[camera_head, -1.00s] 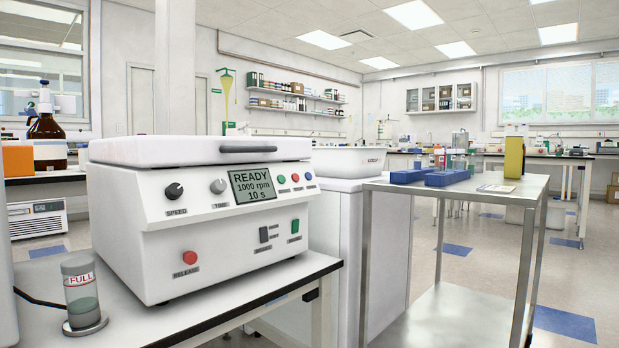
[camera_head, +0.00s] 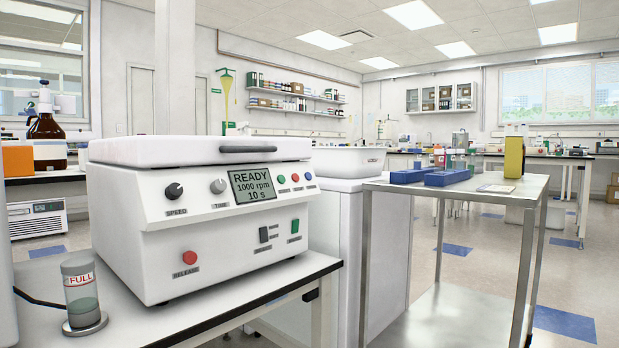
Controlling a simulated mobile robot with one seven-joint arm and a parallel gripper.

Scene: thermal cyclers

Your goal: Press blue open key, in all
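A white bench machine (camera_head: 215,230) with a closed lid stands at the left. Its screen (camera_head: 252,185) reads READY, 1000 rpm, 10 s. The front panel has a red key labelled RELEASE (camera_head: 190,257), a green key (camera_head: 295,226), a black rocker switch (camera_head: 263,234), a SPEED knob (camera_head: 174,191) and a paler knob (camera_head: 218,186). Small red and green round lights or keys sit right of the screen. My gripper is not in view.
A jar labelled FULL (camera_head: 81,294) stands on the bench (camera_head: 240,310), left of the machine. A steel cart (camera_head: 470,191) at the right carries two blue racks (camera_head: 447,178) and a yellow bottle (camera_head: 514,157).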

